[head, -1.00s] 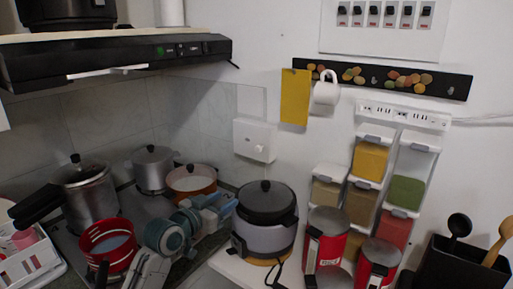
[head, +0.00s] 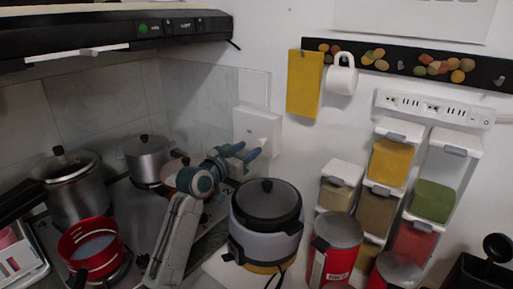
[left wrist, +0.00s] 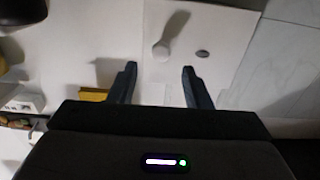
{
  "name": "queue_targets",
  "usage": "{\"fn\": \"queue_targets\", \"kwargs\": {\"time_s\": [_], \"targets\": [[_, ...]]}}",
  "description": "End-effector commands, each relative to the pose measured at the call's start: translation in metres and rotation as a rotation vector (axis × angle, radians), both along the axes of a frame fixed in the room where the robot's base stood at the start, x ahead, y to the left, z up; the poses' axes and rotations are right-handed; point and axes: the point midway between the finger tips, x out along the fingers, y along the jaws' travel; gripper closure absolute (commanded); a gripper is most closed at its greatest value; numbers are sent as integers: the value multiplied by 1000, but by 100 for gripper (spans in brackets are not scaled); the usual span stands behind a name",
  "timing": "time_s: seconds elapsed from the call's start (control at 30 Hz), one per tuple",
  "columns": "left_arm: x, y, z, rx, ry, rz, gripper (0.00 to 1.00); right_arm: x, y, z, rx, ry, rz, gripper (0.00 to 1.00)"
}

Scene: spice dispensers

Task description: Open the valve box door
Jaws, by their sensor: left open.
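The valve box (head: 257,124) is a white box on the wall, left of the yellow board, and its door looks closed. In the left wrist view its white front (left wrist: 185,25) shows a round pale knob (left wrist: 160,51) and a small dark oval spot. My left gripper (head: 248,152) is open and empty, in front of the lower part of the box. In the left wrist view its two dark fingers (left wrist: 160,78) are spread, with the knob beyond and between them. I cannot tell whether they touch the box. My right gripper is not in view.
A rice cooker (head: 266,215) stands below and right of my left gripper. Pots (head: 148,160) and a red pan (head: 90,245) are on the stove at left. The range hood (head: 110,38) hangs above. Spice dispensers (head: 388,160) and the yellow board (head: 304,84) are at right.

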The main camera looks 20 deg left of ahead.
Motion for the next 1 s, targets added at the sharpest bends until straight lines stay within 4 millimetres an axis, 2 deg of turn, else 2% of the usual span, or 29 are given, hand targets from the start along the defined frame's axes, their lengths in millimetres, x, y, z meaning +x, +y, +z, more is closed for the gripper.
{"fn": "queue_targets", "kwargs": {"time_s": [0.1, 0.3, 0.67, 0.8, 0.9, 1.0], "targets": [[21, -8, -2, -2, 0, 0, 56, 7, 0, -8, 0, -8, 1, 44], [41, -15, -1, -1, 0, 0, 56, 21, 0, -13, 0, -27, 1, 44], [46, -16, 0, 1, 0, 1, 56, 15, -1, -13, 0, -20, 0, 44], [46, -16, 0, 1, 1, 1, 83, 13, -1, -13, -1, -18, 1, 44], [46, -16, 0, 1, 1, 1, 100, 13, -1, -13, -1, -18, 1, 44], [46, -16, 0, 1, 1, 1, 100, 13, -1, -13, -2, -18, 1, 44]]}}
